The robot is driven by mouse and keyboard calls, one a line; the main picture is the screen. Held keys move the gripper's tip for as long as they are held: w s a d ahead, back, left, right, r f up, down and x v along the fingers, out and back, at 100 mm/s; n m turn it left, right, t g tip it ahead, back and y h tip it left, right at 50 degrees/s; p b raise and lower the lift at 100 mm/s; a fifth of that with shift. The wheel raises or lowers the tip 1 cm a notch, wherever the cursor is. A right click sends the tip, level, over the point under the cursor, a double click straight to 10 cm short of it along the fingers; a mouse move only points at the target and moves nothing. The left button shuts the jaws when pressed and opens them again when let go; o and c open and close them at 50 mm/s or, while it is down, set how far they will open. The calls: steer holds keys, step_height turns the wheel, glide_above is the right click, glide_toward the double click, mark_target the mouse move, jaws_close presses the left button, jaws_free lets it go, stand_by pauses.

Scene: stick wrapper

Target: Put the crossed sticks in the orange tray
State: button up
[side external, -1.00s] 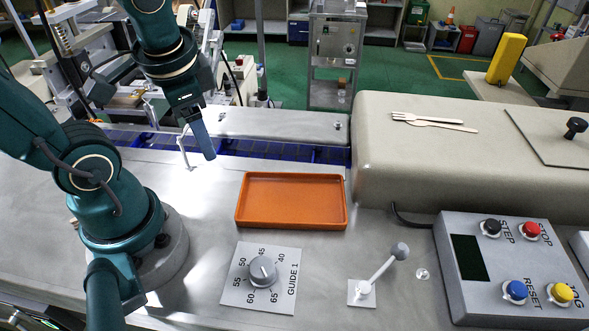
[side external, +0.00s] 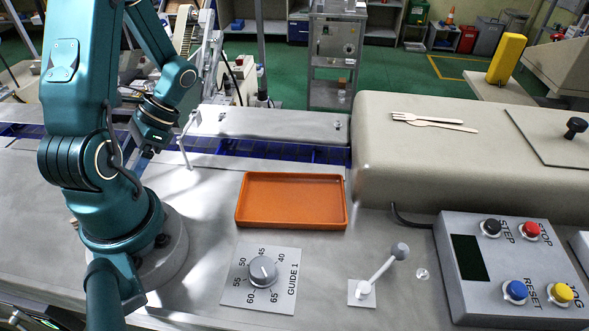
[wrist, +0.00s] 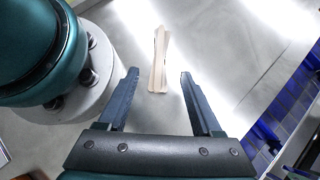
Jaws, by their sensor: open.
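The crossed sticks (wrist: 158,60) are pale wooden pieces lying on the grey metal surface near my base. They cross at a narrow angle and show in the wrist view between and past the fingertips. My gripper (wrist: 159,74) is open, with one finger on each side of the sticks' line and nothing held. I cannot tell its height above them. In the side view my gripper (side external: 148,153) is small and partly dark, and the sticks are hidden behind my arm. The orange tray (side external: 243,205) lies empty on the surface, right of my arm.
A wooden fork and another wooden utensil (side external: 440,122) lie on the beige housing (side external: 400,160). A thin white post (side external: 183,145) stands close to my gripper. A dial plate (side external: 235,290), a lever (side external: 383,268) and a button box (side external: 470,300) are in front. A blue conveyor (side external: 260,149) runs behind.

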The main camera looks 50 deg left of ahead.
steer(key=shift+x, duration=1.8)
jaws_close()
